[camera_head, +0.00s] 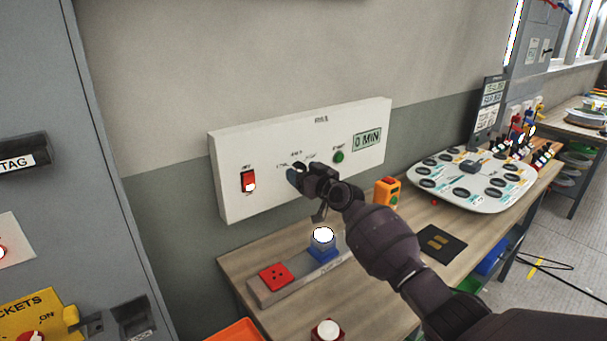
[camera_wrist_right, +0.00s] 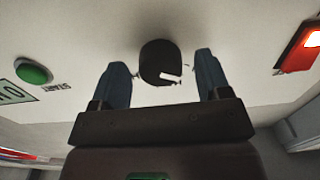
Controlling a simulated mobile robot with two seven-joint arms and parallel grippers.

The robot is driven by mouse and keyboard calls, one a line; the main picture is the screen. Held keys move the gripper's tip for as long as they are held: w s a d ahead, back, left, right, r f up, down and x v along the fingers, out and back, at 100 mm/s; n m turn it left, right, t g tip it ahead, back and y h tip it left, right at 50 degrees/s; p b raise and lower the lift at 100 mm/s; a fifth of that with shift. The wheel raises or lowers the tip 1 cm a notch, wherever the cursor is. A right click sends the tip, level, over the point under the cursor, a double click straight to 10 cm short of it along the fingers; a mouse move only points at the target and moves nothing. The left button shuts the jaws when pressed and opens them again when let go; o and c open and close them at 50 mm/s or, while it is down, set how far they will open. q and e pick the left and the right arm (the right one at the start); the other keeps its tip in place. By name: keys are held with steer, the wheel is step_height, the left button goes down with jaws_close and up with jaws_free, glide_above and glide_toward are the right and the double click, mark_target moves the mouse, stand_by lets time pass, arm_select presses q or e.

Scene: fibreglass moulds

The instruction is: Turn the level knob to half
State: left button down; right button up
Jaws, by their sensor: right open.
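The level knob (camera_wrist_right: 158,60) is a dark round knob on the white control panel (camera_head: 235,150), with a pale mark on its face. In the wrist view it stands between the two fingers of my right gripper (camera_wrist_right: 161,66), with a gap on each side. In the head view my right gripper (camera_head: 297,176) is at the panel's middle, under small printed labels, and hides the knob. The gripper is open and holds nothing. The labels are too small to read surely. My left gripper is not in view.
On the panel are a lit red switch (camera_head: 248,181) at left, a green button (camera_head: 338,156) and a display (camera_head: 367,140) reading "0 MIN". Below, a wooden bench (camera_head: 240,259) carries a blue-based white knob (camera_head: 323,241), a red block (camera_head: 275,277) and an orange device (camera_head: 387,192).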

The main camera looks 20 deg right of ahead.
steer(key=c, duration=0.9)
steer(key=shift+m, duration=0.3)
steer(key=m, duration=1.1)
stand_by(0.5)
